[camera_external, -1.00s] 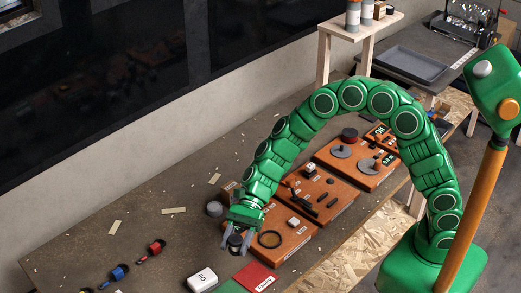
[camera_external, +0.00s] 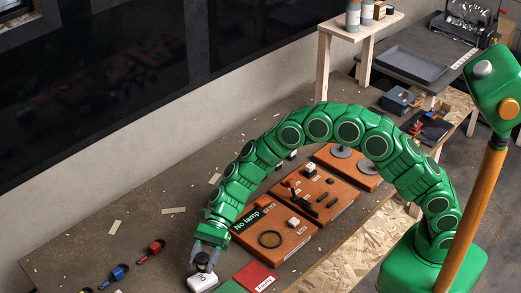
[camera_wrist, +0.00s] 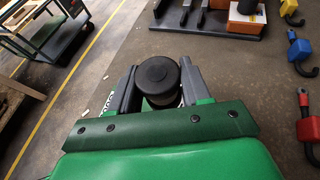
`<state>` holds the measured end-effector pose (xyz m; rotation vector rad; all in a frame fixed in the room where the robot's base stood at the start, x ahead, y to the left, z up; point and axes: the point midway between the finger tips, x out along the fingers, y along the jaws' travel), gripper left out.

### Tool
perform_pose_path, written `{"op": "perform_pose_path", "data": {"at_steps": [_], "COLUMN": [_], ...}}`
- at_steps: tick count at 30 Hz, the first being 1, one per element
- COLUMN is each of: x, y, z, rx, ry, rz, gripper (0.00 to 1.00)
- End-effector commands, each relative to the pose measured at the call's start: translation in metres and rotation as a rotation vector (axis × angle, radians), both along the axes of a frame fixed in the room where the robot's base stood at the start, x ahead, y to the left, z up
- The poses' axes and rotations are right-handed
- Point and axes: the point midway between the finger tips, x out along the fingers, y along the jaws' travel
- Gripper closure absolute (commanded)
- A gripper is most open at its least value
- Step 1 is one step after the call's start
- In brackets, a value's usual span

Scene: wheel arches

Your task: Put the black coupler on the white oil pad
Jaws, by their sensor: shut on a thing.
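The black coupler (camera_wrist: 158,73) is a dark round piece between the two grey fingers of my gripper (camera_wrist: 160,88) in the wrist view. My gripper (camera_external: 205,258) is shut on it. In the external view the coupler (camera_external: 203,258) is directly over the white oil pad (camera_external: 200,282), a rounded white block on the bench. I cannot tell whether the coupler touches the pad. In the wrist view the gripper and coupler hide most of the pad.
A green mat (camera_external: 231,287) and a red mat (camera_external: 256,277) lie right of the pad. Brown boards with parts (camera_external: 265,236) stand beyond them. A blue piece (camera_external: 119,272) and a red piece (camera_external: 156,247) lie left. The bench behind is mostly clear.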

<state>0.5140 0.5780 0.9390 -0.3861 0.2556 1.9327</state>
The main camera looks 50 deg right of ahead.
Motion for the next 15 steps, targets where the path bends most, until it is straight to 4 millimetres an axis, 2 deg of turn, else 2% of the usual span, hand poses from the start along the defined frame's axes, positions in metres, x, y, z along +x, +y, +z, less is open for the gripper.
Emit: {"op": "perform_pose_path", "data": {"at_steps": [11,15], "x": [0.006,0.005], "y": [0.008,0.007], "z": [-0.015,-0.034], "rx": [-0.002,-0.003], "ry": [0.003,0.004], "rz": [0.002,0.001], "gripper": [0.82,0.82]}}
